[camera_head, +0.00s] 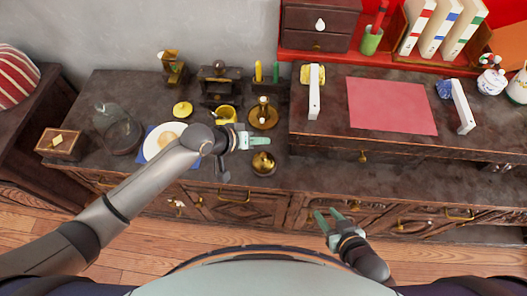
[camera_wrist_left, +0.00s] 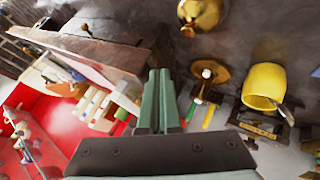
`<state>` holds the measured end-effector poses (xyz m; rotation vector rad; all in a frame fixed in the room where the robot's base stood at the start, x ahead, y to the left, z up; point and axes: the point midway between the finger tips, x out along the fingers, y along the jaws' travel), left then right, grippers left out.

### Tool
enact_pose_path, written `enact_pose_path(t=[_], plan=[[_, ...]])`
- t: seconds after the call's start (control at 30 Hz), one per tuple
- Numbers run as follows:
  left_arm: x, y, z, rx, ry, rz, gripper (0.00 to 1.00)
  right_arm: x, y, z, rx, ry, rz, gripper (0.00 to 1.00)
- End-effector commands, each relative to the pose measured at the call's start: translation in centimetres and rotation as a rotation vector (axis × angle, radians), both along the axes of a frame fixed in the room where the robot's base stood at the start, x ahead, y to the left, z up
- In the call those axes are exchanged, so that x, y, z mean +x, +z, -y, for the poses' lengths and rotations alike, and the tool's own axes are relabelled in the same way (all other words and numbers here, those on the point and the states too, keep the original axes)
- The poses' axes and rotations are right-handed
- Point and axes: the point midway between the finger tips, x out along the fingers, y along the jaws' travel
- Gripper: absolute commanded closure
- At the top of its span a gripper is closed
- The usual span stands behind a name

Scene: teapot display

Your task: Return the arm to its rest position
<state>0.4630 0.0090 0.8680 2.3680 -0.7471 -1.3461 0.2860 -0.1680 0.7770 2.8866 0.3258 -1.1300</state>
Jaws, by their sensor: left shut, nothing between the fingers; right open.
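My left gripper (camera_head: 257,141) reaches in over the dark cabinet top. Its green fingers are shut and empty, and they also show pressed together in the left wrist view (camera_wrist_left: 158,78). A round brass pot (camera_head: 263,164) stands just in front of it, and a brass dish (camera_head: 263,117) with a small upright piece stands just behind it. A yellow pot (camera_head: 224,115) is behind and to the left. My right gripper (camera_head: 329,218) is open and empty, low in front of the cabinet. My left forearm hides part of a white plate (camera_head: 155,139).
A glass dome (camera_head: 118,131) and a wooden box (camera_head: 59,142) stand at the left. Wooden floor (camera_head: 130,262) lies in front.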

Motion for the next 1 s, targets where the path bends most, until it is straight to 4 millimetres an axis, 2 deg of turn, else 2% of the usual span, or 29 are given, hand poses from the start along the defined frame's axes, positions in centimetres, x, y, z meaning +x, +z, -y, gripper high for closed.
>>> enact_pose_path(t=[0.63, 0.83, 1.0], plan=[[-0.2, -0.2, 0.0, -0.003, 0.002, 0.004, 1.00, 0.0, 0.0, 0.0, 0.000, 0.000, 0.000, 0.59], [-2.7, -1.9, -0.3, -0.025, 0.027, 0.065, 1.00, 0.0, 0.0, 0.0, 0.000, 0.000, 0.000, 0.59], [-5.8, -4.1, -2.8, 0.007, 0.092, 0.160, 1.00, 0.0, 0.0, 0.0, 0.000, 0.000, 0.000, 0.59]])
